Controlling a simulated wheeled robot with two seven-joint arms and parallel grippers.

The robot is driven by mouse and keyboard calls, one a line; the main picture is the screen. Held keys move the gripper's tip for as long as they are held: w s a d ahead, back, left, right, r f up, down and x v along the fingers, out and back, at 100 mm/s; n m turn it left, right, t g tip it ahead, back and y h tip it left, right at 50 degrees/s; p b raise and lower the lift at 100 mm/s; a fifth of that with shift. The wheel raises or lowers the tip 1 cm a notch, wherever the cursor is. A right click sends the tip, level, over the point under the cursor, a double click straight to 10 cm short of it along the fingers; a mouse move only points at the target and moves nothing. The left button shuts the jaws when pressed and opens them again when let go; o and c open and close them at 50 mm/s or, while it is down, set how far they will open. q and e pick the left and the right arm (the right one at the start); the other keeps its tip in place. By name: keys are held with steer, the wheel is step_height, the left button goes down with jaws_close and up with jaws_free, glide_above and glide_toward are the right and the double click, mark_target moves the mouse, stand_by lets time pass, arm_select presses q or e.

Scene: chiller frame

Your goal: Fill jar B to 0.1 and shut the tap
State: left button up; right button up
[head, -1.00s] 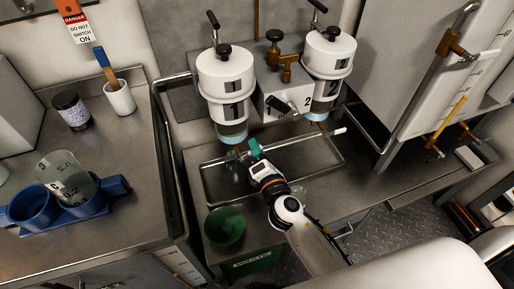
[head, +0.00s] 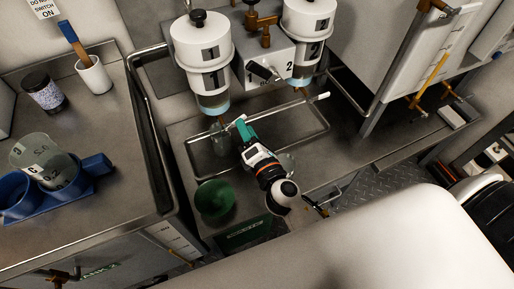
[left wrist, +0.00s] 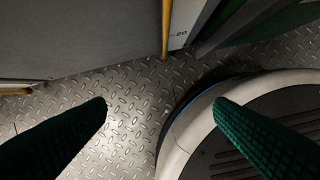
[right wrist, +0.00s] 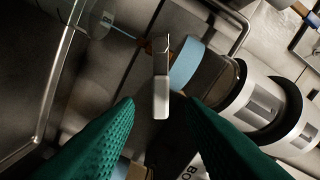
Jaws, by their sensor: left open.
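My right gripper (head: 237,125) is in front of the spout under filter 1 (head: 201,52). In the right wrist view its green fingers (right wrist: 159,103) are apart. The pale end of the brass tap's lever (right wrist: 162,95) shows between the fingertips, with a gap on both sides. A clear jar (head: 219,142) stands in the metal tray below the spout. The right wrist view shows a clear jar with marks (right wrist: 98,18) and a thin light-blue streak beside it. Its letter is not readable. In the left wrist view my left gripper (left wrist: 160,102) is open and empty above the floor.
Filter 2 (head: 306,38) stands at right, its tap lever (head: 322,96) pointing right. A green bowl (head: 214,200) is in front of the tray (head: 312,143). Another clear vessel is partly hidden behind my right wrist.

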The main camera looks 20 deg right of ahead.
arm_select(q)
step_height(320, 180, up, 8)
steer(key=w+b, duration=0.2)
steer(key=shift+w+d, duration=0.15)
steer(key=shift+w, duration=0.2)
arm_select(e)
steer(key=s, duration=0.7)
steer(key=shift+s+d, duration=0.15)
steer(key=shift+s, duration=0.1)
steer(key=shift+w, duration=0.1)
